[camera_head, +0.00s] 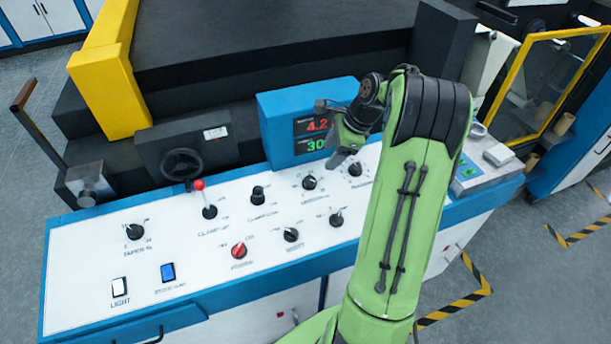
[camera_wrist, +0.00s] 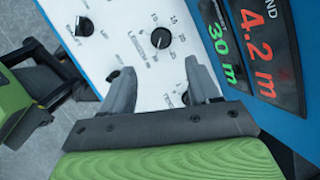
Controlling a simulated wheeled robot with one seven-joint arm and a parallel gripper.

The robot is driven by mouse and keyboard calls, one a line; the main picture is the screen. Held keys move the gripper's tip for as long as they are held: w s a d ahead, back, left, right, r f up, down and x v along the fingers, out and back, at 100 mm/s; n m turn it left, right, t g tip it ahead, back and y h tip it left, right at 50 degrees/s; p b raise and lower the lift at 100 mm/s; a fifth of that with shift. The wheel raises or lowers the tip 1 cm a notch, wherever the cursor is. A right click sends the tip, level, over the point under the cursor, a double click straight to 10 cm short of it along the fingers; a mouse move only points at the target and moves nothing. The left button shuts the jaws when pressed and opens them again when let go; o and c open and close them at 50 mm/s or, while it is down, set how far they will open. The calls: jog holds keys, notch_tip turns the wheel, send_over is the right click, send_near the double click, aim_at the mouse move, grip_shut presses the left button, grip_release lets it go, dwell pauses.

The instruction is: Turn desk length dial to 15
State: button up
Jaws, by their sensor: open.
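The white control panel (camera_head: 185,275) carries several black dials. A black dial with numbers around it (camera_head: 309,182) sits just below the display and may be the desk length dial; its lettering is too small to read surely. It also shows in the wrist view (camera_wrist: 160,38), uncovered, just beyond my fingertips. My gripper (camera_head: 340,157) is open and empty above the panel, to the right of this dial and apart from it. In the wrist view, its two fingers (camera_wrist: 160,67) point towards the dial. Another dark dial (camera_wrist: 185,98) is partly hidden behind the right finger.
The blue display box (camera_head: 285,132) stands behind the dials, showing 4.2 in red and 30 in green. Other controls include a red-topped lever (camera_head: 209,208), a red knob (camera_head: 239,251) and a dial towards the front (camera_head: 336,218). The dark machine bed (camera_head: 270,40) rises behind.

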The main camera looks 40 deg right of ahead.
aim_at(310, 179)
jog(key=b+x, duration=0.1)
jog(key=x, duration=1.2)
jog(key=shift+d+f, duration=0.1)
jog(key=shift+d, duration=0.05)
jog(key=c, duration=1)
jog(key=shift+c, duration=0.2)
